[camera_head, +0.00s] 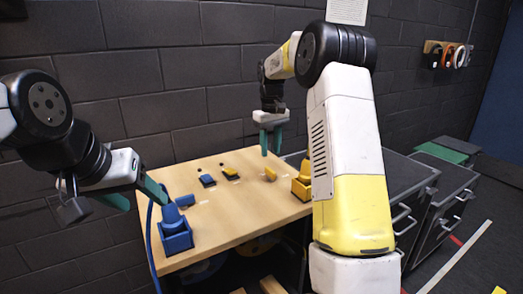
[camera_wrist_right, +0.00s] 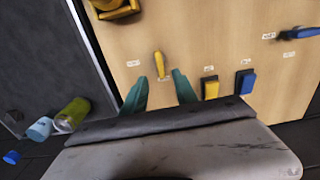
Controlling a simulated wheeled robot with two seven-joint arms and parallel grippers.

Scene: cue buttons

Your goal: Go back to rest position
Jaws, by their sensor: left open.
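My left gripper (camera_head: 146,205) is open and empty, over the table's left edge near the blue bin (camera_head: 177,238). My right gripper (camera_head: 270,150) is open and empty, raised above the back of the table; its parted teal fingers also show in the right wrist view (camera_wrist_right: 160,85). Below it a yellow piece (camera_head: 270,174) stands on the table, seen beyond the fingertips in the wrist view (camera_wrist_right: 158,65). A blue button (camera_head: 207,180) and a yellow button (camera_head: 230,173) are at the table's back. A blue piece (camera_head: 185,200) is at the left.
The wooden table (camera_head: 235,215) is bare in its middle. A yellow bin (camera_head: 302,185) stands at its right edge, partly beside my right arm. Dark cabinets (camera_head: 440,195) are to the right. A brick wall is behind.

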